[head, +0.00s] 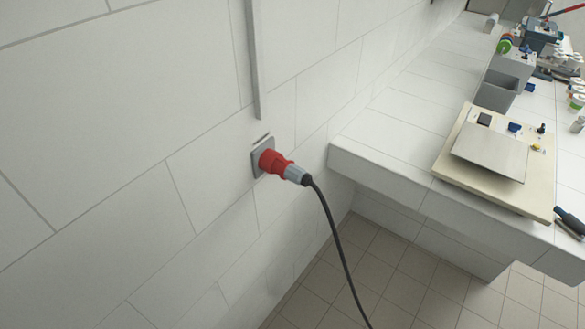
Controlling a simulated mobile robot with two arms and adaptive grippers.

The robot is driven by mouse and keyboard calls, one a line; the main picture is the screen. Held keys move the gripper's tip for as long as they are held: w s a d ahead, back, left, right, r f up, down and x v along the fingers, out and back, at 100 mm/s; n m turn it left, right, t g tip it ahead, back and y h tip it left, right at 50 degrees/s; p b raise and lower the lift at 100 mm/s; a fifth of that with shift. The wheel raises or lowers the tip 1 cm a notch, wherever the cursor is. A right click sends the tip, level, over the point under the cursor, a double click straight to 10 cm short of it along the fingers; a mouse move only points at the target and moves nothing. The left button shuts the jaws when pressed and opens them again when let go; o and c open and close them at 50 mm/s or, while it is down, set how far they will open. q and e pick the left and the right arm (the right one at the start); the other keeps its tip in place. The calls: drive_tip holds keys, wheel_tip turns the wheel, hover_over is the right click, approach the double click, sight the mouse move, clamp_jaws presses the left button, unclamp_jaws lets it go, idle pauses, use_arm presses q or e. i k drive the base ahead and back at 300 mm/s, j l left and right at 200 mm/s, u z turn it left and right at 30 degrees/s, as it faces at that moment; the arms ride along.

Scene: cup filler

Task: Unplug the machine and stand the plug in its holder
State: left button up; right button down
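A red and grey plug (285,168) sits in a grey wall socket (257,158) on the white tiled wall. A black cable (334,235) hangs from the plug's grey end and runs down out of the bottom of the head view. Neither of my grippers shows in this view. I cannot make out a holder for the plug with certainty. I cannot tell which device the cable leads to.
A white tiled counter (398,125) runs along the wall on the right. A beige board with a metal plate (491,152) lies on it, with a grey bin (497,91) behind. A grey conduit (252,60) runs above the socket. The tiled floor (395,270) looks clear.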

sight(286, 169)
drive_tip(key=l+u, duration=0.2)
drive_tip(key=u, duration=0.2)
drive_tip(key=l+u, duration=0.25)
drive_tip(key=u, duration=0.15)
drive_tip(key=l+u, duration=0.1)
drive_tip(key=l, duration=0.45)
drive_tip(key=l+u, duration=0.1)
drive_tip(key=l, duration=0.4)
drive_tip(key=k+l, duration=0.15)
drive_tip(key=l, duration=0.35)
drive_tip(key=l+u, duration=0.15)
drive_tip(key=l, duration=0.4)
drive_tip(key=k+l+u, duration=0.1)
drive_tip(key=l, duration=0.4)
